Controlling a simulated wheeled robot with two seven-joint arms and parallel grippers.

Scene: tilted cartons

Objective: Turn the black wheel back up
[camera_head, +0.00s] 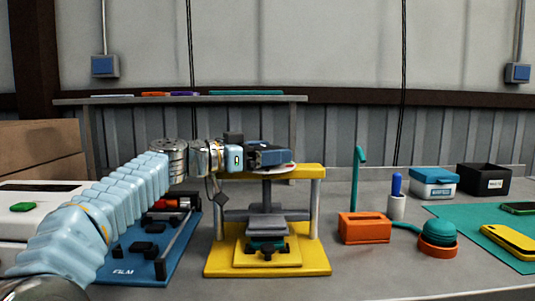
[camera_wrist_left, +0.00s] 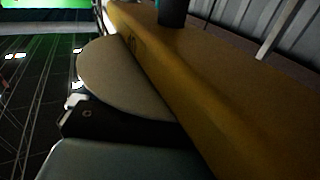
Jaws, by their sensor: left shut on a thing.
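A yellow press (camera_head: 312,258) with grey posts stands on the table in the middle of the head view. On its yellow top beam (camera_head: 312,172) lies a flat wheel (camera_head: 283,173), which looks pale rather than black. The wheel also shows as a pale disc beside the yellow beam in the left wrist view (camera_wrist_left: 118,75). My left gripper (camera_head: 280,158) is shut at the wheel, over the beam; its dark finger (camera_wrist_left: 90,120) lies against the disc. The exact grip is hidden. A grey plate (camera_head: 266,216) hangs inside the press above a teal and black piece (camera_head: 266,246).
A blue tray (camera_head: 135,262) with black parts lies left of the press. To the right stand an orange box (camera_head: 364,228), a teal hook (camera_head: 357,170), an orange and teal round piece (camera_head: 438,237) and a cup (camera_head: 396,206).

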